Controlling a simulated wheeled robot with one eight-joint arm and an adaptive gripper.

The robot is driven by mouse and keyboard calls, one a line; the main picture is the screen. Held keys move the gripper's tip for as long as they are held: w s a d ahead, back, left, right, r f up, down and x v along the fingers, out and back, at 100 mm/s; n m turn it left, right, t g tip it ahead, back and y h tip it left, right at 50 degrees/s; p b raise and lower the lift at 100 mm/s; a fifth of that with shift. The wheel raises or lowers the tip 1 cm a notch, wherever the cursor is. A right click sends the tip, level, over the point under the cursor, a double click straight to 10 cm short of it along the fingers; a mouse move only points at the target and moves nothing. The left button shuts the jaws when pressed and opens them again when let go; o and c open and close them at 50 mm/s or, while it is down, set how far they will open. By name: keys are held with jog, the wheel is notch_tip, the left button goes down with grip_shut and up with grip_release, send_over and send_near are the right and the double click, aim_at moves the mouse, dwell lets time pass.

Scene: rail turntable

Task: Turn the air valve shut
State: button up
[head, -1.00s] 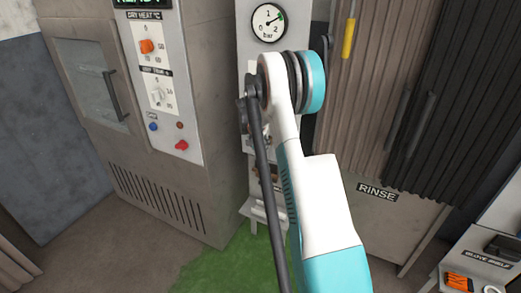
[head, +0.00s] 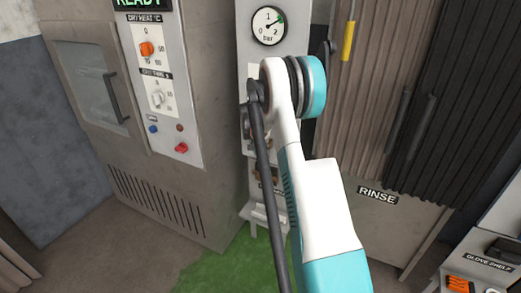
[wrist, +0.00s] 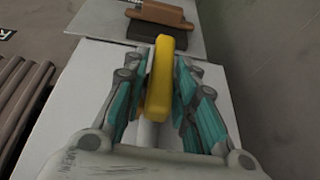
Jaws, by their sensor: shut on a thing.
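The air valve's yellow handle (wrist: 160,80) stands between the finger pads of my gripper (wrist: 160,95) in the wrist view. My gripper is shut on the handle, with one teal-padded finger on each side. In the head view my white and teal arm hides the valve and the gripper.
The drying cabinet (head: 165,205) with knobs and buttons stands left of the panel. Right of my arm are a RINSE bay (head: 375,225) with ribbed curtains and a yellow-handled lever (head: 348,42). A glove shelf (head: 487,262) sits at the lower right.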

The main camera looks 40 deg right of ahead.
jog(key=t, duration=0.2)
jog(key=m+t+y+b, duration=0.1)
jog(key=shift+s+d+f+t, duration=0.15)
jog(key=shift+s+d+t, duration=0.05)
jog(key=shift+s+t, duration=0.2)
jog(key=m+t+y+b, duration=0.1)
jog(key=t, duration=0.3)
jog(key=f+m+t+y+b, duration=0.1)
jog(key=t, duration=0.3)
jog(key=m+t+y+b, duration=0.1)
jog(key=t+b, duration=0.1)
jog(key=t, duration=0.2)
jog(key=shift+s+d+f, duration=0.1)
jog(key=shift+s+f, duration=0.05)
jog(key=shift+s, duration=0.15)
jog(key=o, duration=0.9)
jog(key=shift+s, duration=3.75)
